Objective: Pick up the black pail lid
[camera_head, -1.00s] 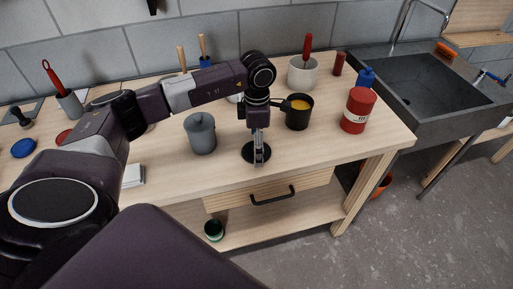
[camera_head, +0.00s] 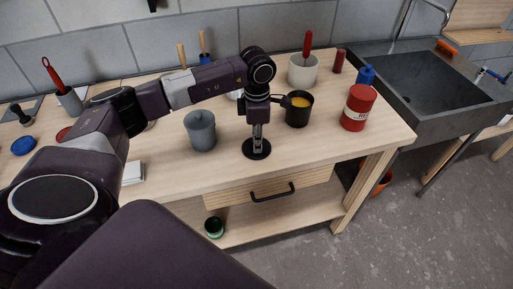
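The black pail lid (camera_head: 262,154) is a dark round disc lying on the bench top near its front edge, above the drawer. My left gripper (camera_head: 257,146) points straight down over the middle of the lid. Its fingers are drawn together at the lid's centre and appear shut on it; the grip point itself is small and partly hidden by the fingers. The lid looks flat on the wood. A black pail (camera_head: 299,117) with yellow contents stands open behind and to the right of the lid. My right gripper is not in view.
A grey lidded pot (camera_head: 201,134) stands left of the lid, and a red can (camera_head: 357,107) stands to the right. A pale crock (camera_head: 302,72) with a red-handled tool is behind. A sink (camera_head: 430,85) adjoins at right. Bare wood surrounds the lid.

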